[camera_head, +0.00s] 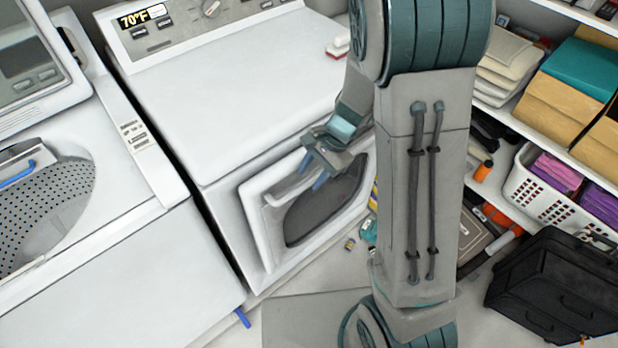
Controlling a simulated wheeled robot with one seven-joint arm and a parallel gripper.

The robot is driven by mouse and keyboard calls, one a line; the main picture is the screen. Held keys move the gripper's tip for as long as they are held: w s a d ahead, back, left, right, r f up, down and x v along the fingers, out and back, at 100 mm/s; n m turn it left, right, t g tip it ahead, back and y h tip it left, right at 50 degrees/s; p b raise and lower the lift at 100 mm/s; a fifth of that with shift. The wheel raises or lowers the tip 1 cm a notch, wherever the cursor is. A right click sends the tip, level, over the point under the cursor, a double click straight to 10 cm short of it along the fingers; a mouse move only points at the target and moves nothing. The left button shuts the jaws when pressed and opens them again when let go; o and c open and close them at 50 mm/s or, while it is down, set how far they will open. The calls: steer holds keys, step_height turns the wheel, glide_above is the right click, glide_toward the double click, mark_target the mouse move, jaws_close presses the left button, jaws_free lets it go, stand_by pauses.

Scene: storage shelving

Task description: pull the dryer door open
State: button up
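The white dryer (225,110) stands in the middle left, with its front facing the lower right. Its square white door (256,226) is on that front and has a dark rounded window (318,212). I cannot tell whether the door is flush or slightly ajar. My gripper (313,172) is over the upper part of the door, with its two blue fingertips apart and pointing down toward it. Nothing shows between the fingers. I cannot tell whether they touch the door. My arm hides the dryer's right side and part of the door's right edge.
A top-loading washer (110,265) with its lid up stands left of the dryer. Shelves at right hold boxes (560,108) and a white basket (540,195). A black case (560,285) stands on the floor at lower right. Small items (368,230) lie near the dryer.

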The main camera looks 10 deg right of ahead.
steer(key=shift+x, duration=1.05)
jaws_close()
steer(key=shift+s+d, duration=0.1)
steer(key=shift+s, duration=0.05)
